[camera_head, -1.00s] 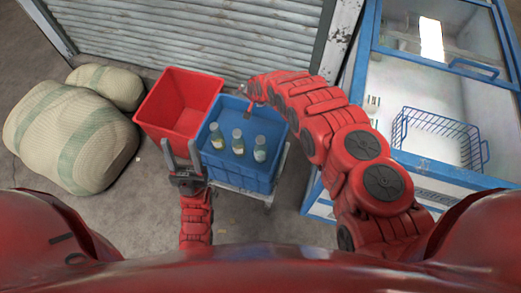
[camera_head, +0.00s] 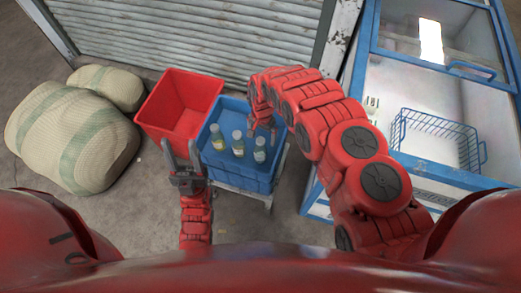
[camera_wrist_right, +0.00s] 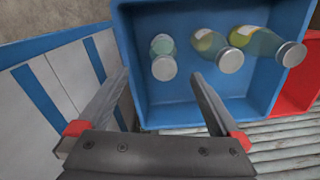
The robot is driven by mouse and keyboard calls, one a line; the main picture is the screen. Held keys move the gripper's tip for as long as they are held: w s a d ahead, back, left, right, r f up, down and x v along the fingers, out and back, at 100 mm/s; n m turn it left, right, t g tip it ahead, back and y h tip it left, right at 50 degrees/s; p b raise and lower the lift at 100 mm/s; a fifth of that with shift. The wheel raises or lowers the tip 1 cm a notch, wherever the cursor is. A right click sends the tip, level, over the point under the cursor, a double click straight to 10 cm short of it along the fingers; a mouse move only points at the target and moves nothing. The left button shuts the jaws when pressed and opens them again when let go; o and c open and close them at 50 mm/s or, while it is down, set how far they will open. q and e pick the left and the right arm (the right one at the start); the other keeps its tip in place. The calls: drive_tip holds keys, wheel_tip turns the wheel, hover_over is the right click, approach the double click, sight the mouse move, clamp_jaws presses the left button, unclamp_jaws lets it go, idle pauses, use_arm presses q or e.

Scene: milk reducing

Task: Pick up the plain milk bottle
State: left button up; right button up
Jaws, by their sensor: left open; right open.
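Three upright milk bottles with pale caps stand in a row in the blue crate (camera_head: 270,181). The right bottle (camera_head: 260,151) looks plainest; in the right wrist view it is the left one (camera_wrist_right: 162,48), pale, with no yellow seen. The middle bottle (camera_head: 238,146) and left bottle (camera_head: 218,139) show yellowish labels. My right gripper (camera_head: 262,129) is open over the crate, just behind the right bottle. In the wrist view its open fingers (camera_wrist_right: 160,80) point toward that bottle, with nothing held. My left gripper (camera_head: 181,152) is open and empty in front of the red bin.
An empty red bin (camera_head: 180,105) stands left of the crate. A blue-framed freezer with a wire basket (camera_head: 440,138) is at the right. Woven sacks (camera_head: 75,135) lie at the left. A corrugated shutter (camera_head: 200,35) closes off the back.

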sight(262, 141)
wheel_tip(262, 141, down, 3)
drive_tip(key=shift+f, duration=0.1)
drive_tip(key=shift+w+a+f, duration=0.1)
drive_tip(key=shift+f, duration=0.45)
drive_tip(key=shift+f+b, duration=0.35)
drive_tip(key=shift+f, duration=0.4)
wheel_tip(262, 141, down, 3)
drive_tip(key=b, duration=0.3)
drive_tip(key=shift+w+a, duration=0.1)
drive_tip(key=shift+a, duration=0.05)
drive_tip(key=shift+f+b, duration=0.5)
drive_tip(key=shift+b, duration=0.05)
drive_tip(key=shift+r, duration=0.1)
